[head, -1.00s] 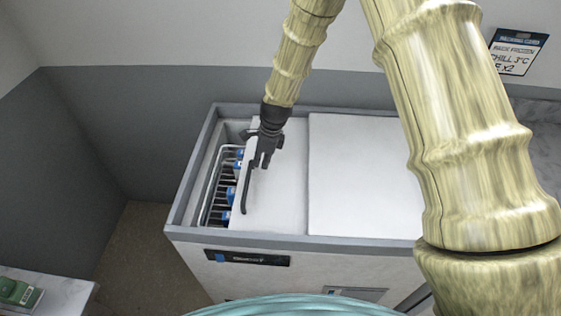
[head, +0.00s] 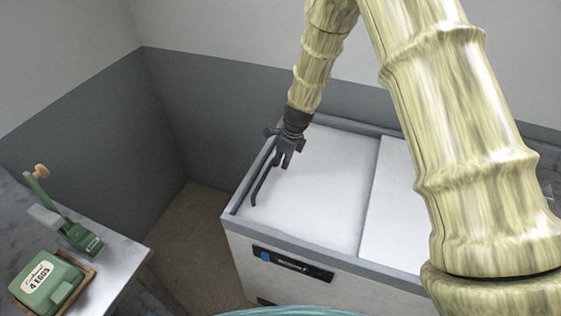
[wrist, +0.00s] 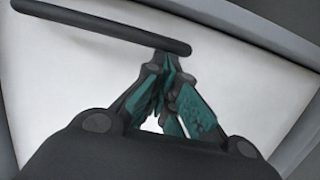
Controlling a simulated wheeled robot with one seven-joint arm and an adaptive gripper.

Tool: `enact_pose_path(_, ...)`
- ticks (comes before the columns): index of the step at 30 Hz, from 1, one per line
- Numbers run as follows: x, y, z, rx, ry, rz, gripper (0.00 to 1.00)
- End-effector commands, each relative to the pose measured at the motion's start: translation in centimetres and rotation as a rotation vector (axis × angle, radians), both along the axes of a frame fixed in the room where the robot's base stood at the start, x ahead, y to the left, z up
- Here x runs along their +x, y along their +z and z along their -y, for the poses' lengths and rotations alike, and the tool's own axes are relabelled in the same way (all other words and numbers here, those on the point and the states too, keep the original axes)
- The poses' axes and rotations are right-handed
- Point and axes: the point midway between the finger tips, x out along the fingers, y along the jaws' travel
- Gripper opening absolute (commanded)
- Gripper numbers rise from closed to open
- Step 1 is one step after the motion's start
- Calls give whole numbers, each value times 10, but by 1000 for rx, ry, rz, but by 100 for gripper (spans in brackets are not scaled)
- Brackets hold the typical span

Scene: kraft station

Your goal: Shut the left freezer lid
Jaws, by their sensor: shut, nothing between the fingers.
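The white left freezer lid (head: 322,190) covers the left side of the chest freezer, and its left edge lies at or close to the left rim in the head view. A dark bar handle (head: 262,183) runs along that edge; the handle also shows in the wrist view (wrist: 100,25). My gripper (head: 284,164) is over the lid at the far end of the handle. In the wrist view its fingertips (wrist: 168,62) are together, empty, beside the handle's end; I cannot tell whether they touch it.
The right lid (head: 393,215) lies beside the left one. A grey rim (head: 236,200) frames the freezer. Bare floor (head: 190,240) lies between counter and freezer.

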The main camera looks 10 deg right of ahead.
Motion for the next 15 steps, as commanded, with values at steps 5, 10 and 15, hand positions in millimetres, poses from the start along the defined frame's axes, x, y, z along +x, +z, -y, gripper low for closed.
enact_pose_path(5,2,2,-3,2,2,4,0)
enact_pose_path(10,1,4,0,3,2,5,0)
enact_pose_path(15,-6,9,18,3,0,3,0)
